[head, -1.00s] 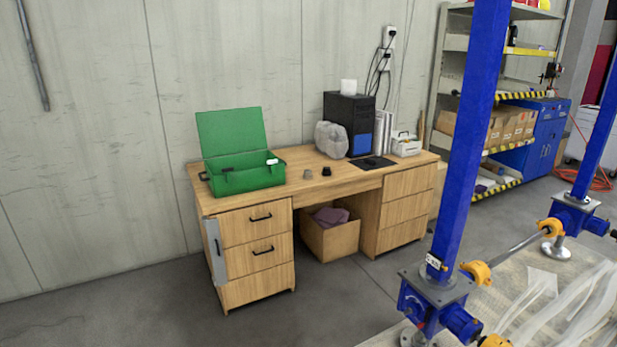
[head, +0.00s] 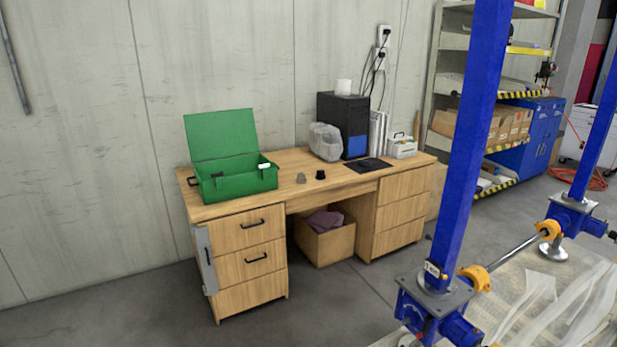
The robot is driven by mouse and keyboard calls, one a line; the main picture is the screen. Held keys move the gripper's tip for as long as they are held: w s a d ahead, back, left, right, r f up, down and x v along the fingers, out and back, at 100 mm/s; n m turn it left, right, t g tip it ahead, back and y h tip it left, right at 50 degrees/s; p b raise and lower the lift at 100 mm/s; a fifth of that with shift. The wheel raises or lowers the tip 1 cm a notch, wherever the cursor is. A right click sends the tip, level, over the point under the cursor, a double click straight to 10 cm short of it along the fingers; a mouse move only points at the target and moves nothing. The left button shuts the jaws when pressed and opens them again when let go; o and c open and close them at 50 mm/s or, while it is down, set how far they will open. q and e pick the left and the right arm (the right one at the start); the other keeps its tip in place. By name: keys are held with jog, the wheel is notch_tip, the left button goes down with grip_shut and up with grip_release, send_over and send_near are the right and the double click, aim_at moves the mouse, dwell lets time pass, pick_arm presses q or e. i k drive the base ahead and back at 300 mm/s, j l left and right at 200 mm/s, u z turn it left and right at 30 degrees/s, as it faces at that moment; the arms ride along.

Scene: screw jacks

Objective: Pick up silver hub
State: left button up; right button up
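A small grey hub (head: 301,178), likely the silver one, sits on the wooden desk (head: 345,182), just right of the open green toolbox. A small black part (head: 320,174) stands right beside it, a little apart. Both are small and far off, so fine detail does not show. Neither of my grippers is in the head view.
The green toolbox (head: 237,180) is open on the desk's left side. A computer tower (head: 343,126), a plastic-wrapped bundle (head: 325,142) and a black mat (head: 367,165) stand behind or right. A blue screw-jack column (head: 468,150) rises at right. Floor before the desk is clear.

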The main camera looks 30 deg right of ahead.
aim_at(301, 179)
jog(key=i+l+z, duration=0.35)
jog(key=i+l, duration=0.2)
jog(key=i, duration=0.55)
jog(key=i+l+z, duration=0.35)
jog(key=i, duration=0.75)
jog(key=i+j+z, duration=0.15)
jog(key=i+z, duration=0.2)
jog(key=i, duration=0.75)
